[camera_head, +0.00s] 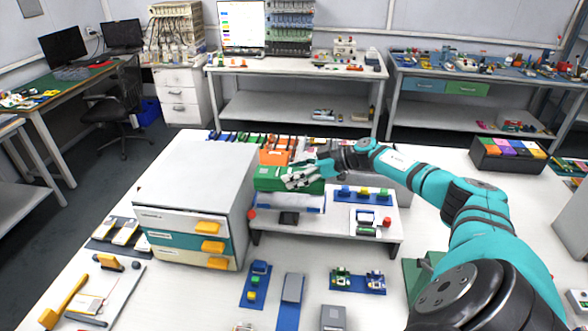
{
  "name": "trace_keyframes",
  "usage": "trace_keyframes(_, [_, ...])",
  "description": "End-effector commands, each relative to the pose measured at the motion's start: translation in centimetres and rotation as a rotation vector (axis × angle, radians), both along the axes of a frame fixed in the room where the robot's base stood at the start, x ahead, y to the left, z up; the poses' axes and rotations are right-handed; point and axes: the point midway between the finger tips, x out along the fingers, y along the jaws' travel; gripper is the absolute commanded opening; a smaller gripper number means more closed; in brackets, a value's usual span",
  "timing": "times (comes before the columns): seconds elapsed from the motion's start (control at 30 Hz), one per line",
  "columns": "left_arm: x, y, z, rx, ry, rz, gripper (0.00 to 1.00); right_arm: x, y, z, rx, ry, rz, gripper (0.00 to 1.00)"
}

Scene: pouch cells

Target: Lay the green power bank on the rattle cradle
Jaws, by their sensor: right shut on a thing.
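The green power bank (268,181) is a green block at the left end of the small white raised shelf (330,229), just right of the drawer cabinet. My right gripper (303,178) reaches in from the right and is shut on it; its fingers cover part of the block. Directly below the block is a white-and-blue piece (287,202), which may be the rattle cradle. I cannot tell whether the block touches it. My left gripper is not in view.
A grey drawer cabinet (190,180) with yellow handles stands close on the left. On the shelf, a blue holder (362,195) with small coloured pieces lies right of the gripper. An orange box (275,157) is behind. Several small items lie in front on the white table.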

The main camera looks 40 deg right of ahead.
Motion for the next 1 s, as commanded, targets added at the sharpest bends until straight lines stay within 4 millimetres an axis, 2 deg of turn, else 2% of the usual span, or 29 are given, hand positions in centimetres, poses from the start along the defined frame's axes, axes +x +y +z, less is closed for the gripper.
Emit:
trace_keyframes(0.1, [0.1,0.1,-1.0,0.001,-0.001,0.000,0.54,0.1,0.0,-1.4,0.003,-0.002,0.000,0.13])
trace_keyframes(0.33, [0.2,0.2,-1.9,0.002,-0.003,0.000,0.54,0.1,0.0,-3.0,0.002,-0.002,0.000,0.13])
trace_keyframes(1.0, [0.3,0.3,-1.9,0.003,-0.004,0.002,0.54,0.0,0.0,-3.2,0.001,-0.003,0.000,0.13])
